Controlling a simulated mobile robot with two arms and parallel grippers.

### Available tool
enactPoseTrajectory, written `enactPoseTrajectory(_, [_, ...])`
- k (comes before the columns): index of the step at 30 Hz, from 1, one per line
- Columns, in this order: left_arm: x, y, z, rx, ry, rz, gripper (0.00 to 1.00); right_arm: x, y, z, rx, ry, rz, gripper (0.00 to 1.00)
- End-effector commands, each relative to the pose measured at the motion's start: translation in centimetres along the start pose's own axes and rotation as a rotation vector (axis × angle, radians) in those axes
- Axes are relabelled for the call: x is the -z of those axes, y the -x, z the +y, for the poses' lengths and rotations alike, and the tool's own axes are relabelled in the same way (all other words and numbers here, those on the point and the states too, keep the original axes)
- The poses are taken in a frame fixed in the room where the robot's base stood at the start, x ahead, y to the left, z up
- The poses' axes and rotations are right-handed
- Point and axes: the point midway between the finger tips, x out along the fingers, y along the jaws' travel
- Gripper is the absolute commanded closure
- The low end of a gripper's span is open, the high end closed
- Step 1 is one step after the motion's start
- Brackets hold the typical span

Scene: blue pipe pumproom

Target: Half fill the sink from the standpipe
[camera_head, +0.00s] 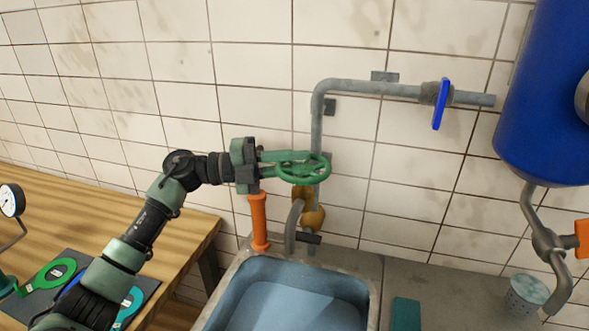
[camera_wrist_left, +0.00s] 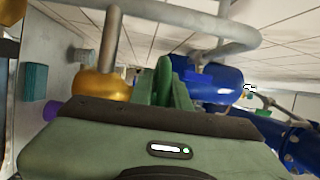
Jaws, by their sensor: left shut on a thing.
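The green handwheel (camera_head: 305,172) sits on the brass valve (camera_head: 313,217) of the grey standpipe (camera_head: 317,128), against the tiled wall. My left gripper (camera_head: 280,163) reaches in from the left and is shut on the wheel's left rim. In the left wrist view the wheel (camera_wrist_left: 163,78) shows edge-on between my fingers, with the brass body (camera_wrist_left: 100,84) to its left. A grey curved spout (camera_head: 293,225) comes down over the back of the sink (camera_head: 369,298). The sink's inside is pale blue; I cannot tell the water level. No stream is clearly visible. My right gripper is out of view.
An orange upright cylinder (camera_head: 259,222) stands at the sink's back left corner. A wooden bench (camera_head: 150,215) with a gauge (camera_head: 11,200) and coloured rings is at left. A blue tank (camera_head: 548,90), blue valve handle (camera_head: 440,104), teal block (camera_head: 406,314) and speckled cup (camera_head: 526,295) are at right.

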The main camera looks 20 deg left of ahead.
Motion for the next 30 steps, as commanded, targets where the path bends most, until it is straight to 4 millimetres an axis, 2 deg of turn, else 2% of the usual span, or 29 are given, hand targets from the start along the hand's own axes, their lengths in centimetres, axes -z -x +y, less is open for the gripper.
enactPoseTrajectory(1, [-0.2,0.1,-0.8,0.016,-0.003,0.001,1.0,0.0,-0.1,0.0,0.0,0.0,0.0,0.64])
enactPoseTrajectory(14, [-0.1,0.1,-1.0,0.018,-0.003,0.011,1.0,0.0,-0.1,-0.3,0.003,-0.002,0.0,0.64])
enactPoseTrajectory(15, [-0.1,0.0,-1.0,0.018,-0.003,0.011,0.72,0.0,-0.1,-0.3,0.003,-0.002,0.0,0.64])
enactPoseTrajectory(16, [-0.1,0.0,-1.0,0.017,-0.003,0.01,0.66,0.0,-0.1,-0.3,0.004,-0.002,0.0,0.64])
enactPoseTrajectory(26, [-0.1,0.1,-0.4,0.007,0.0,0.013,0.66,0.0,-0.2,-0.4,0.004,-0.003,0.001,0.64])
enactPoseTrajectory(30, [-0.2,1.6,-0.1,0.006,0.0,0.011,0.66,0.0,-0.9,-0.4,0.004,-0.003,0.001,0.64])
